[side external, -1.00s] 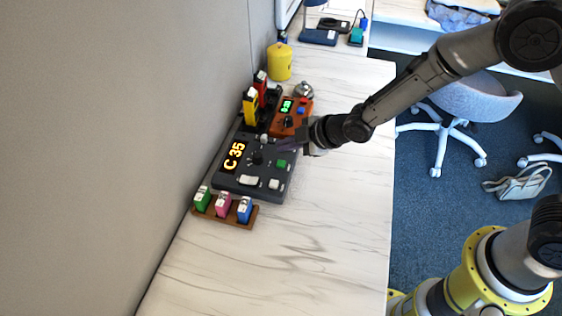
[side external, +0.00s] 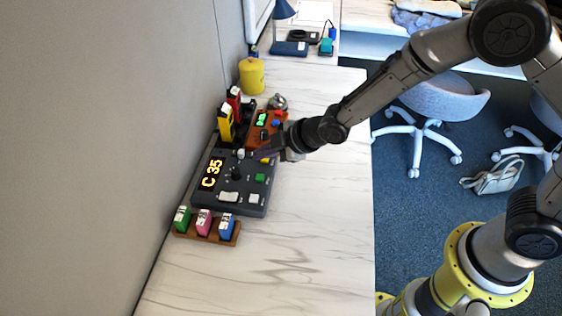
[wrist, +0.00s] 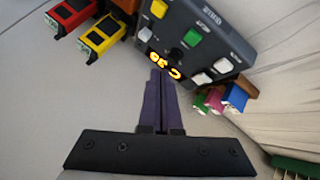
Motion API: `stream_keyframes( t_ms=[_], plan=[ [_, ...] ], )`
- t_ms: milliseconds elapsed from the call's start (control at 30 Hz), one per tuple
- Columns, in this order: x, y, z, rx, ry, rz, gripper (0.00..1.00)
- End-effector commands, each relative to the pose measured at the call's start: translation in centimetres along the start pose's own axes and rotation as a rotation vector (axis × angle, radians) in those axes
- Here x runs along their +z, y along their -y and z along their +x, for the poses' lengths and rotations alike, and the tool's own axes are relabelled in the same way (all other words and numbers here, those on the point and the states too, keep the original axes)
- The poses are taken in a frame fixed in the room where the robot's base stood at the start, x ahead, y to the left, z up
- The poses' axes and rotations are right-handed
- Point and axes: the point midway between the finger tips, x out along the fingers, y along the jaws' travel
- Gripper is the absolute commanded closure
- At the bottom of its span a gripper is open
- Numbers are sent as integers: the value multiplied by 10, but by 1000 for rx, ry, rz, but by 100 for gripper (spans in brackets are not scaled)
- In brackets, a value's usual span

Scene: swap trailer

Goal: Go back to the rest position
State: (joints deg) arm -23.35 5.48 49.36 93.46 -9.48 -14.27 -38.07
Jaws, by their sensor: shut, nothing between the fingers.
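My gripper (side external: 260,153) is shut and empty, its purple fingers pressed together in the wrist view (wrist: 160,76). In the side view it hangs over the far end of a dark grey console (side external: 240,203); the height gap cannot be told exactly. The console has a lit display (side external: 211,174) reading "C 35", a black knob (side external: 236,173), a green button (side external: 260,178), a yellow button (side external: 265,160) and white buttons (side external: 228,197). In the wrist view the console (wrist: 215,25) lies beyond the fingertips.
Green, pink and blue blocks (side external: 204,222) stand in a brown rack (side external: 214,237) at the near side. Yellow (side external: 226,124) and red (side external: 234,101) blocks stand at the far side, by an orange device (side external: 262,128) and yellow canister (side external: 252,76). A wall (side external: 100,130) borders the left. The table's right is clear.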

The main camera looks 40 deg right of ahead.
Motion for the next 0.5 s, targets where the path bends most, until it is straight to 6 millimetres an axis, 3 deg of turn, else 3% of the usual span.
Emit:
stream_keyframes(
  t_ms=[133, 267, 400, 500],
  plan=[
    [1, -15, -6, 28, -4, 14, 100],
    [-14, -63, -38, 121, -46, 37, 100],
    [-23, -125, -111, 247, -72, 95, 100],
    [-15, -152, -176, 311, -56, 181, 100]
  ],
)
